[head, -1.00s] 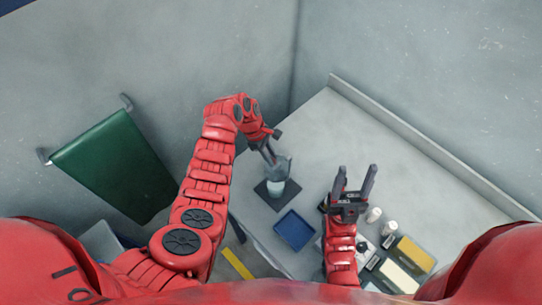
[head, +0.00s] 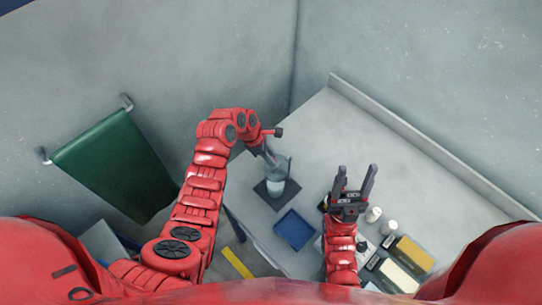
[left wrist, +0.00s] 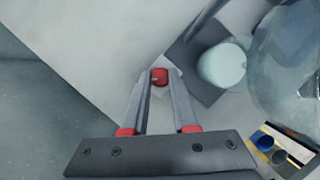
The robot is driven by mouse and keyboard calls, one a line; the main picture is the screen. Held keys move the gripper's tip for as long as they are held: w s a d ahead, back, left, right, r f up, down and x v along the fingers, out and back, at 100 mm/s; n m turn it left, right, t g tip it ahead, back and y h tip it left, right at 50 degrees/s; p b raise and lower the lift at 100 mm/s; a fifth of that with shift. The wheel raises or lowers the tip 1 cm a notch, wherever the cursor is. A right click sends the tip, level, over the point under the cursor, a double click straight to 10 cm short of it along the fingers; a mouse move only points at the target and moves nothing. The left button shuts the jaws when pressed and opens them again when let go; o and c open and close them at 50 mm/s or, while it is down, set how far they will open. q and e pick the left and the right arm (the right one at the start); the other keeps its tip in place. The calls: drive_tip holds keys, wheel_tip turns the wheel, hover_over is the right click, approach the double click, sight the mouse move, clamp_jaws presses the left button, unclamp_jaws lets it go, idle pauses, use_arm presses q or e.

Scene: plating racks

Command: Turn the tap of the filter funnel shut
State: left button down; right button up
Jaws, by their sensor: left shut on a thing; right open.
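The clear filter funnel (head: 279,167) stands above the dark mat (head: 266,197) in the head view. In the left wrist view its glass body (left wrist: 288,75) fills the right side. A pale round vessel (left wrist: 222,65) sits beside it, over the dark mat. My left gripper (head: 266,155) is at the funnel's upper left in the head view. In the left wrist view its fingers (left wrist: 159,80) are closed on a small red piece, the tap handle (left wrist: 159,75). How far the tap is turned cannot be told. My right gripper (head: 356,170) is open and empty, right of the funnel.
A blue tray (head: 294,231) lies in front of the mat. White bottles (head: 374,214) and yellow-topped boxes (head: 415,253) stand at the right front. Grey walls rise behind; a green sheet (head: 115,165) hangs at left. The table's back right is clear.

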use_arm(q)
drive_tip(key=c, duration=0.7)
unclamp_jaws()
drive_tip(key=shift+r, duration=0.1)
drive_tip(key=shift+v, duration=8.65)
